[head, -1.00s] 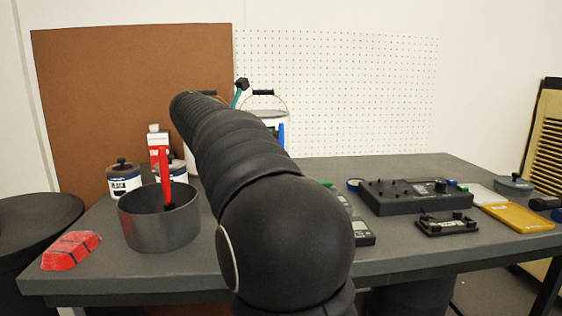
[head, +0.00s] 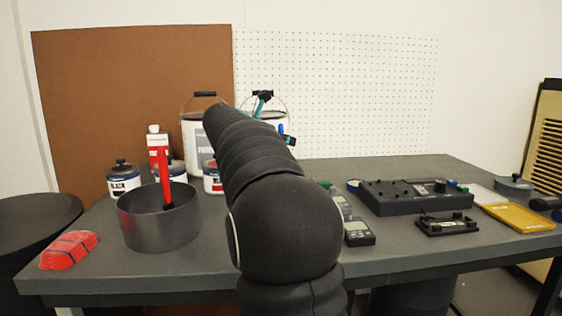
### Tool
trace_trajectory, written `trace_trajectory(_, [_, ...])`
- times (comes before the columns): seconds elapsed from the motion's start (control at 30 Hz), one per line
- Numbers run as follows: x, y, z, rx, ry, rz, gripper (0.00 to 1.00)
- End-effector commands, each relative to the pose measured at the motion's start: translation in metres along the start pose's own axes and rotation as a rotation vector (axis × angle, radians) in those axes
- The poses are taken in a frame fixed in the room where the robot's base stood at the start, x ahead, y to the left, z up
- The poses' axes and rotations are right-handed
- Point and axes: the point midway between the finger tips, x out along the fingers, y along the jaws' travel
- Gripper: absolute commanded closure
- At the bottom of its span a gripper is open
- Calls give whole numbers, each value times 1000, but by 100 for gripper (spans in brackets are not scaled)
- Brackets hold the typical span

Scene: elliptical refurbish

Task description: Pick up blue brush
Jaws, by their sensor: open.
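A small upright blue piece (head: 282,128), likely the blue brush's handle, shows at the back of the table in front of a white bucket. Most of it is hidden behind my gripper, and I cannot see what it stands in. My gripper (head: 277,118) is at the far end of my black arm, with one dark fingertip up and left of the blue piece and the other just below and right. It is open. The blue piece appears between or just behind the fingers; depth and contact cannot be told.
A grey pot (head: 150,222) with a red-handled tool (head: 165,180) stands at the left, beside a red block (head: 70,250). Paint cans (head: 123,178) and a white bucket (head: 194,135) stand behind. A black device (head: 410,198) and a yellow tray (head: 518,217) lie right.

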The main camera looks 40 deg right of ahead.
Motion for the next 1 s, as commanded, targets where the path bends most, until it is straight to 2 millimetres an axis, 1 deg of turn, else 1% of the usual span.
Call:
trace_trajectory(0.03, [0, 0, 0, 0, 0, 0, 57])
trace_trajectory(0.07, [0, 0, 0, 0, 0, 0, 64])
trace_trajectory(0.1, [0, 0, 0, 0, 0, 0, 74])
trace_trajectory(0.17, [0, 0, 0, 0, 0, 0, 89])
trace_trajectory(0.2, [0, 0, 0, 0, 0, 0, 99])
trace_trajectory(0.53, [-1, 0, 0, 0, 0, 0, 100])
trace_trajectory(0.67, [-2, 0, 4, 0, 0, 0, 100])
trace_trajectory(0.87, [-9, 0, 24, 2, -1, 1, 100])
trace_trajectory(1.0, [-17, 0, 46, 2, -2, 1, 100])
